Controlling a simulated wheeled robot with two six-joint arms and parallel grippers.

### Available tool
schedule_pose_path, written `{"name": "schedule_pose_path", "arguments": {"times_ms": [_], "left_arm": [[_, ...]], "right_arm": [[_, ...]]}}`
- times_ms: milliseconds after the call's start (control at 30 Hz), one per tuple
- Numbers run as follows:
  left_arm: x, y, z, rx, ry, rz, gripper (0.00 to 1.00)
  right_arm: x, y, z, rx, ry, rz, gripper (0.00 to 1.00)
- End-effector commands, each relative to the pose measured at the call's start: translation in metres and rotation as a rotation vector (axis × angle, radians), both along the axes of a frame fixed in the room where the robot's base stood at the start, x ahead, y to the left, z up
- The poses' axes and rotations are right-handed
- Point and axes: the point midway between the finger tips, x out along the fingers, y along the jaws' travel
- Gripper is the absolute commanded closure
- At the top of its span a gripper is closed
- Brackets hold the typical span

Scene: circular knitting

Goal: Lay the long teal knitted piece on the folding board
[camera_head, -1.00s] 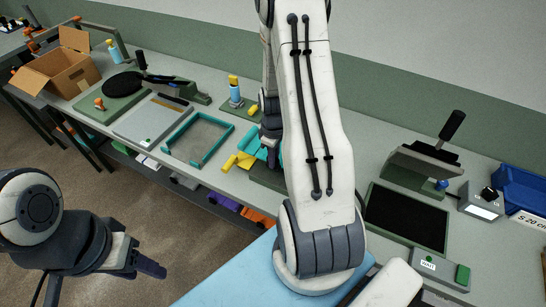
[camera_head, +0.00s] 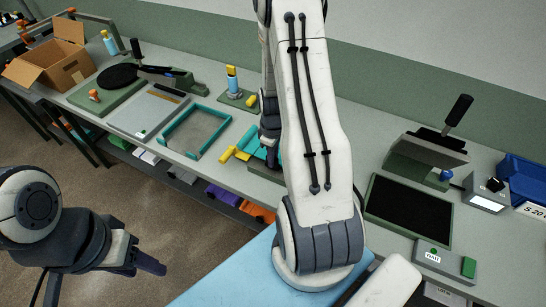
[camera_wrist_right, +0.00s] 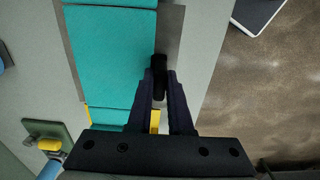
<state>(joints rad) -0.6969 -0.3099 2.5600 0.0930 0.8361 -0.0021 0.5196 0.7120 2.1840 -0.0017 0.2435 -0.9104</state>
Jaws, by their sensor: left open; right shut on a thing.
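The long teal knitted piece (camera_wrist_right: 108,60) fills the upper left middle of the right wrist view. It lies over a dark grey plate that may be the folding board (camera_wrist_right: 173,28). In the head view only a small teal part (camera_head: 258,149) shows; my right arm hides the rest. Yellow parts (camera_head: 229,154) stand by the piece's end. My left gripper (camera_head: 150,264) is open and empty over the floor.
A teal frame (camera_head: 190,146), a grey board (camera_head: 145,113) and a cardboard box (camera_head: 52,62) stand on the left bench. A black-topped press (camera_head: 408,208) and blue bin (camera_head: 522,180) are at right.

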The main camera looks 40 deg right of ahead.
Motion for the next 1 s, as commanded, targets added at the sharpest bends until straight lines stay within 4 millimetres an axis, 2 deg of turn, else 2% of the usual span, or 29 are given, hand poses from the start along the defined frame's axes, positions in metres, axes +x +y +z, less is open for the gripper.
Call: {"name": "schedule_pose_path", "arguments": {"times_ms": [633,667,733,1000], "left_arm": [[0.000,0.000,-0.010,0.000,0.000,0.000,0.50],[0.000,0.000,-0.009,0.000,0.000,0.000,0.50],[0.000,0.000,-0.009,0.000,0.000,0.000,0.50],[0.000,0.000,-0.009,0.000,0.000,0.002,0.50]], "right_arm": [[0.000,0.000,-0.012,0.000,0.000,0.000,1.00],[0.000,0.000,-0.012,0.000,0.000,0.000,0.74],[0.000,0.000,-0.011,0.000,0.000,0.000,0.47],[0.000,0.000,-0.012,0.001,0.001,0.000,0.47]]}}
